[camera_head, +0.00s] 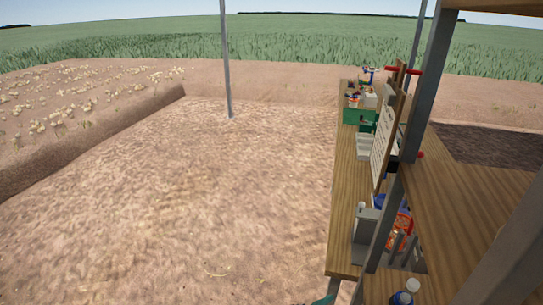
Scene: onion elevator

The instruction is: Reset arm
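My gripper does not show in this view, and I cannot tell its pose or whether it holds anything. A small teal piece (322,299) is cut off by the bottom edge, and I cannot tell what it is. A long wooden bench (343,200) runs away from me on the right, with several items on it.
A grey metal post (226,60) stands in the bare soil (190,190), which is open on the left. On the bench are a green crate (356,116), an upright board (384,140) and an orange-red basket (400,228). A white-capped bottle (404,292) is at the bottom right.

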